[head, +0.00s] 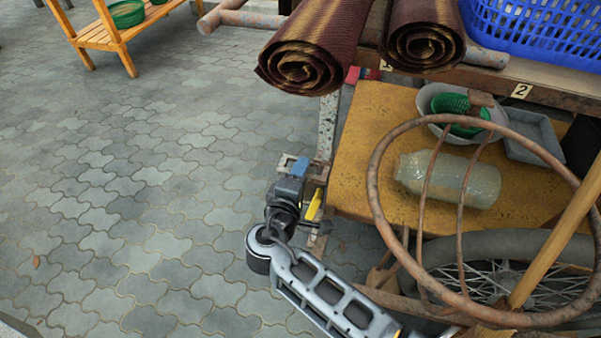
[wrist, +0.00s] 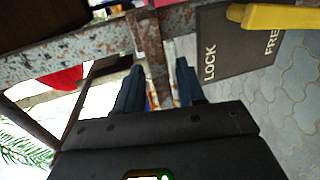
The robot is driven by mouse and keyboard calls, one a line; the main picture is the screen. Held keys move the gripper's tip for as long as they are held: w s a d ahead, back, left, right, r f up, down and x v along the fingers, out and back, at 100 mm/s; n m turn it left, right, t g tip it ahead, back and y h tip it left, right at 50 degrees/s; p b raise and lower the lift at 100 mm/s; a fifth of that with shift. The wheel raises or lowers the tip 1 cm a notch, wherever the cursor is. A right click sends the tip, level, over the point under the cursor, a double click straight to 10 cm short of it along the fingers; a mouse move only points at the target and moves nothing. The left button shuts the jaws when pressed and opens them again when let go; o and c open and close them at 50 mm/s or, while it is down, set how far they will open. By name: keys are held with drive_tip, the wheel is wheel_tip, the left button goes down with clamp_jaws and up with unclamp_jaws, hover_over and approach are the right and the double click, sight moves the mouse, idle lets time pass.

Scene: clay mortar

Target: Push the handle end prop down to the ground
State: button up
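A rusty, paint-worn upright post (head: 328,125), which looks like the handle end prop, runs down from the cart near its handle bar (head: 240,17). My gripper (head: 294,163) is beside this post at the cart's left side. In the wrist view, my gripper's two dark fingers (wrist: 160,88) are apart, with a rusty, flaking metal bar (wrist: 150,45) showing beyond and between them. I cannot tell whether they touch it. A yellow lever (wrist: 280,16) lies by a dark plate (wrist: 235,42) marked LOCK and FREE. The lever also shows below my gripper in the head view (head: 314,205). The post's lower end is partly hidden.
The cart carries rolled brown mats (head: 425,38), a blue basket (head: 540,30) and a glass jar (head: 450,178) on a yellow shelf (head: 375,125). A spoked wheel (head: 490,270) is at lower right. Open paving (head: 130,190) lies left, with a wooden stand (head: 115,35) beyond.

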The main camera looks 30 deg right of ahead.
drive_tip(key=p+v, duration=0.2)
drive_tip(key=v, duration=0.5)
drive_tip(key=shift+s+a, duration=0.25)
idle(0.3)
